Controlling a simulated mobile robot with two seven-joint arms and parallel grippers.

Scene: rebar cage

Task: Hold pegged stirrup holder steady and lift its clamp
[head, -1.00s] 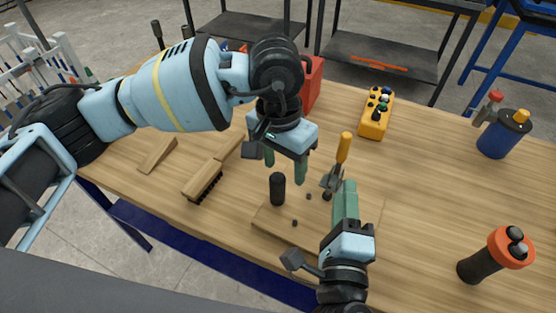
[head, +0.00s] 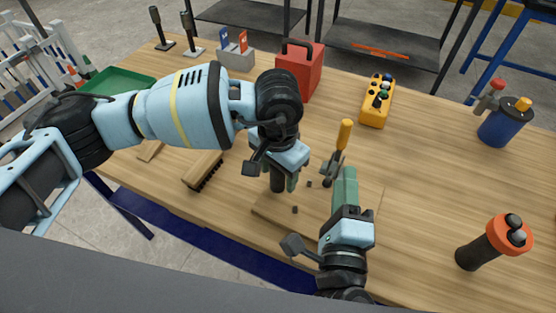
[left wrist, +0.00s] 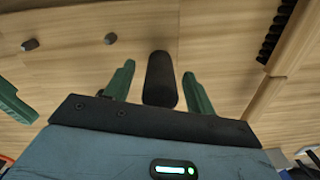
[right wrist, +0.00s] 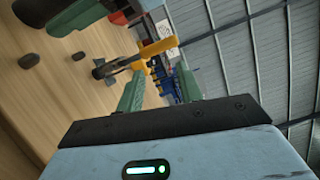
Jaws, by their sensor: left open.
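The stirrup holder is a wooden board (head: 268,216) with small dark pegs (head: 295,210) near the table's front edge. A thick black post (head: 277,184) stands upright on it; it also shows in the left wrist view (left wrist: 160,80). The clamp, with an upright orange handle (head: 345,134) and grey metal base (head: 332,168), is at the board's back right. My left gripper (head: 284,180) is open, its green fingers on either side of the post with small gaps. My right gripper (head: 346,174) is open beside the clamp; in the right wrist view the handle (right wrist: 155,48) shows beyond its fingertips.
A brush (head: 204,172) lies left of the board. A red can (head: 300,72), a yellow control box (head: 377,100) and a blue canister (head: 503,128) stand further back. An orange-topped black tool (head: 485,245) is at right.

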